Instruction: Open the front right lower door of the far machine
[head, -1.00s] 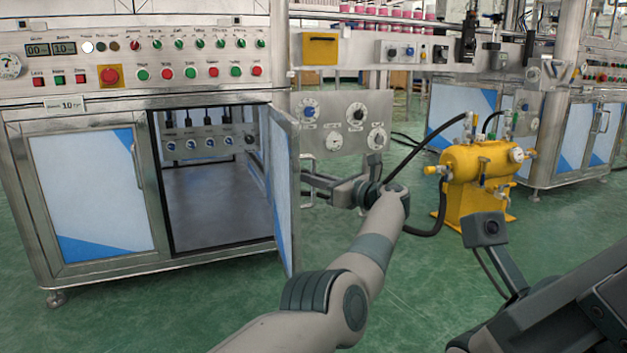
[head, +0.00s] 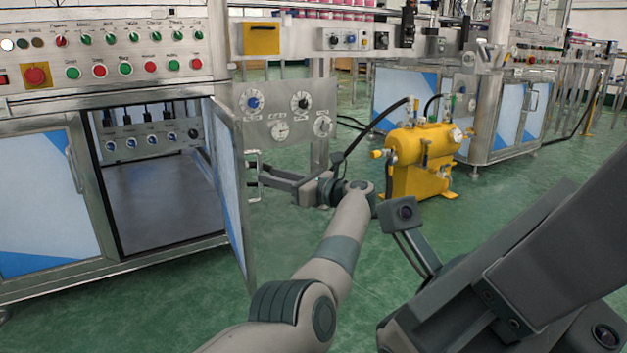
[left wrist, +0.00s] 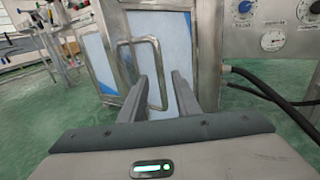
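The lower right door (head: 232,190) of the machine (head: 60,120) on the left in the head view stands swung open, seen nearly edge-on. Its handle (head: 252,165) is on the outer face, to the right. My left gripper (head: 275,180) is beside that face, at the handle. In the left wrist view, the handle (left wrist: 160,75) shows as a metal loop on the door's pale panel (left wrist: 172,45). The left fingers (left wrist: 163,95) are apart, with one bar of the handle seen between them. Contact cannot be told. My right arm's dark end (head: 490,290) fills the lower right; its fingertips are not discernible.
Inside the open cabinet is a row of dials (head: 145,140). A panel with gauges (head: 285,112) is just behind the left gripper. A yellow tank (head: 420,160) with a black hose stands to the right. Green floor (head: 400,270) is clear between.

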